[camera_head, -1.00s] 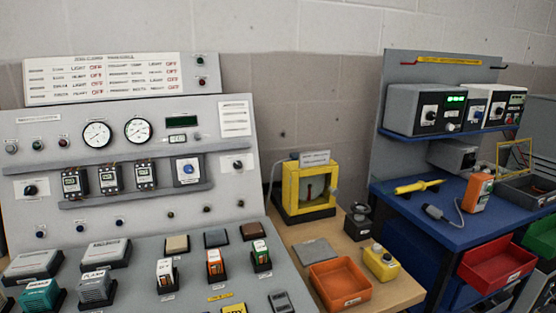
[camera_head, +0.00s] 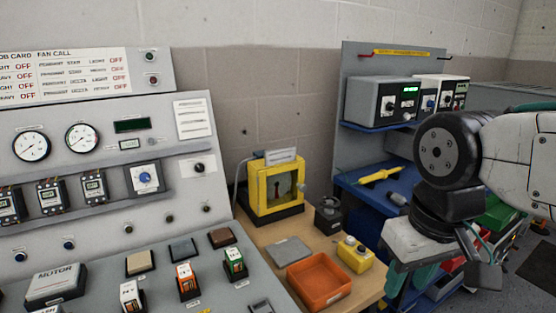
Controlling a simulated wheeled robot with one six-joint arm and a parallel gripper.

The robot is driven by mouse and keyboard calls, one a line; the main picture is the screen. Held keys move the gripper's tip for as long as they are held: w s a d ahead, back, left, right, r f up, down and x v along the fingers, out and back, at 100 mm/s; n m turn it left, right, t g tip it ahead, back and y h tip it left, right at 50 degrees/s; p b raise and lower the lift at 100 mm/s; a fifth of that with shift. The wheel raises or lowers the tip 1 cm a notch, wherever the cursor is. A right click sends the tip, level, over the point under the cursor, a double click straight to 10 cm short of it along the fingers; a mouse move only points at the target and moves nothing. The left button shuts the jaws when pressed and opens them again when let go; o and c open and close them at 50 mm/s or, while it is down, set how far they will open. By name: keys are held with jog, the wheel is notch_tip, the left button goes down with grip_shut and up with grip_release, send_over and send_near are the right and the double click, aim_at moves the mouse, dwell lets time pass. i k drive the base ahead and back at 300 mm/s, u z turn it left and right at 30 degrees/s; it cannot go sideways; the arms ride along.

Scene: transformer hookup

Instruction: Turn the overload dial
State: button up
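A blue round dial (camera_head: 145,178) on a pale square plate sits on the upright panel, at the right end of the row of contactor-like modules. It looks like the overload dial, but its label is too small to read. My arm has its black joint and white link at the right of the view. My gripper (camera_head: 483,272) seems to be at the lower end of this arm, over the right bench and far to the right of the dial. Its fingers cannot be made out clearly. Nothing touches the dial.
Two gauges (camera_head: 82,138) and a rail of modules (camera_head: 51,193) are left of the dial. Coloured blocks (camera_head: 187,281) stand on the sloped desk below. A yellow frame device (camera_head: 268,190), an orange tray (camera_head: 319,284) and a yellow button box (camera_head: 355,254) are on the wooden table.

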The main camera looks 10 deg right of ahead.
aim_at(145, 177)
jog(key=k, duration=1)
jog(key=u, duration=0.95)
jog(key=i, duration=1.4)
jog(key=z, duration=0.45)
